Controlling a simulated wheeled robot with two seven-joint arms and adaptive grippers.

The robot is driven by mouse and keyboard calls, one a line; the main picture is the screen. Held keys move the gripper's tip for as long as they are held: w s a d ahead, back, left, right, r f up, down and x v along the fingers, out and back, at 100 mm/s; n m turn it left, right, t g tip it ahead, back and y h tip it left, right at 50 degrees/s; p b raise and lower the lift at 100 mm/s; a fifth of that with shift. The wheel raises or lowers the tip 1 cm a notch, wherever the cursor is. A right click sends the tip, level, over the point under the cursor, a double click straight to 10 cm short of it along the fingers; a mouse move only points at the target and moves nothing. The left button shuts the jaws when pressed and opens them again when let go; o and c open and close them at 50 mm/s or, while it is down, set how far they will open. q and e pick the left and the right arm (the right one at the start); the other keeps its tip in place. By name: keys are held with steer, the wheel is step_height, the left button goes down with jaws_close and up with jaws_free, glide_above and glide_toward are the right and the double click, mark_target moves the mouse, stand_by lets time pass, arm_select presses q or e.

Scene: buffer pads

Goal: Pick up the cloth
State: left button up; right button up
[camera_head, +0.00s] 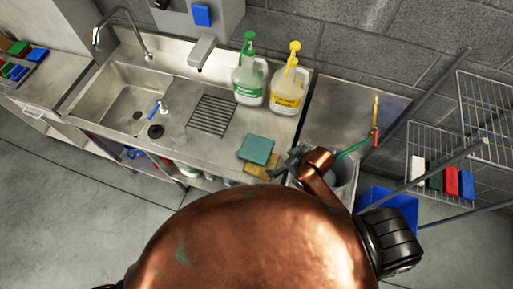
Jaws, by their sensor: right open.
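A teal square cloth or pad (257,149) lies flat on the steel counter near its front edge. A yellow one (262,169) lies just in front of it, partly covered by the teal one. I cannot tell which is the cloth meant. My right gripper (283,165), dark grey at the end of the copper arm, is open just right of the yellow piece. I cannot tell whether it touches it. The fingers are small and partly hidden by the arm. My left gripper is not in view.
A green-topped pump bottle (248,82) and a yellow-topped one (287,88) stand behind the cloths. A sink (128,101) with a faucet and a black rack (212,114) are to the left. A grey bucket (343,180) and wire shelves (440,150) are right.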

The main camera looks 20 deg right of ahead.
mark_target(257, 148)
steer(key=w+a+n, duration=0.1)
steer(key=w+a, duration=0.1)
steer(key=w+a+r+n+g+y, duration=0.1)
steer(key=w+a+n, duration=0.1)
steer(key=a, duration=0.1)
steer(key=w+a+r+n, duration=0.1)
steer(key=w+a, duration=0.1)
steer(key=a, duration=0.1)
steer(key=shift+n+g+y, duration=0.3)
steer(key=shift+n, duration=0.1)
steer(key=shift+n+g+h, duration=0.4)
steer(key=shift+g, duration=0.2)
steer(key=w+d, duration=0.2)
steer(key=d, duration=0.1)
steer(key=shift+w+r, duration=0.1)
steer(key=shift+w, duration=0.25)
steer(key=shift+w+d, duration=0.15)
steer(key=shift+d, duration=0.05)
steer(key=shift+w+f, duration=0.1)
steer(key=shift+f, duration=0.25)
steer(key=x, duration=0.7)
steer(key=shift+a+p, duration=0.2)
steer(key=shift+p, duration=0.15)
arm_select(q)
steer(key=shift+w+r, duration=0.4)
arm_select(e)
steer(key=shift+r, duration=0.1)
steer(key=c, duration=1)
